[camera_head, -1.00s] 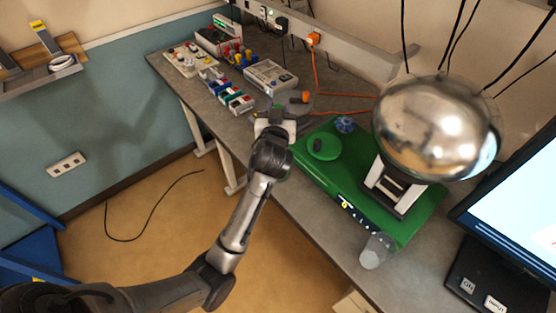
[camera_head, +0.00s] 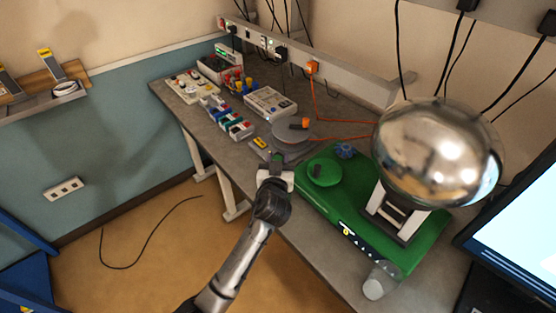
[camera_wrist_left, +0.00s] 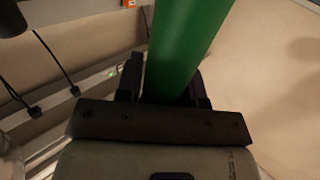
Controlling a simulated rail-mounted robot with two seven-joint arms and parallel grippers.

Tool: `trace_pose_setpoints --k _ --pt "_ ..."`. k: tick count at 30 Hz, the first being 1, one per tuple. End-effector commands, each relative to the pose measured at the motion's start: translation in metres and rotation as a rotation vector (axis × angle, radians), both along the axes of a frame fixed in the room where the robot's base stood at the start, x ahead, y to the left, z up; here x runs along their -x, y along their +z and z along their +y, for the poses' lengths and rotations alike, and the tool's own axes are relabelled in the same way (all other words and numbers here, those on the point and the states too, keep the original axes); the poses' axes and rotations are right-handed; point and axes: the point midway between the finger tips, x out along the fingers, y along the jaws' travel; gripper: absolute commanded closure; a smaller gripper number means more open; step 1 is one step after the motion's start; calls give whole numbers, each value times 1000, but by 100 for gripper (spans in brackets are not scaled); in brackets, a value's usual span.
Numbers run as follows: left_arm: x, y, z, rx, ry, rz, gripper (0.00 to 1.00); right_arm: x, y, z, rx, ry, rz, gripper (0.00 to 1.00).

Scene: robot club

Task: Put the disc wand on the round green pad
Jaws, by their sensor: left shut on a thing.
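My left gripper (camera_head: 276,168) is at the front edge of the bench, left of the round green pad (camera_head: 328,178). It is shut on a green shaft, which I take to be the handle of the disc wand (camera_head: 277,157). In the left wrist view the shaft (camera_wrist_left: 185,50) stands between the fingers and runs out of the top of the picture; its disc is not clearly seen. The round green pad lies on a larger green base, with a small dark piece on it. My right gripper is not in view.
A large metal sphere (camera_head: 438,150) stands on the green base (camera_head: 345,218). A blue knob (camera_head: 345,150) is behind the pad. A grey disc (camera_head: 286,135) with an orange and black piece lies behind my gripper. A clear cup (camera_head: 375,286) stands at the front right.

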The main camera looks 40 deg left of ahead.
Motion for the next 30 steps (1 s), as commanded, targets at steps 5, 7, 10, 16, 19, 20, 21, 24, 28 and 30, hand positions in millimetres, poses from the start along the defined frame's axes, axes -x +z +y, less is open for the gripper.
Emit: trace_pose_setpoints --k 5,7,10,16,19,20,21,24,28,30 --pt "0 -2 0 0 0 -1 100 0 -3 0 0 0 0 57" --pt "0 -4 0 0 0 0 64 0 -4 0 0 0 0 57" --pt "0 -3 0 0 0 0 55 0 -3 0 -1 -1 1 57" --pt "0 -3 0 0 0 0 40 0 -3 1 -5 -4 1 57" --pt "0 -3 0 0 0 0 40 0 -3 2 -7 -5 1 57" --pt "0 -3 0 0 0 0 40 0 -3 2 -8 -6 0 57" --pt "0 -2 0 0 0 0 40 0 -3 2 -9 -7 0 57" --pt "0 2 0 0 0 0 40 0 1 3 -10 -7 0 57" --pt "12 -1 -8 1 -1 0 40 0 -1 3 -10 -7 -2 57" --pt "22 -1 -15 3 -1 -1 40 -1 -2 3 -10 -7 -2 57"
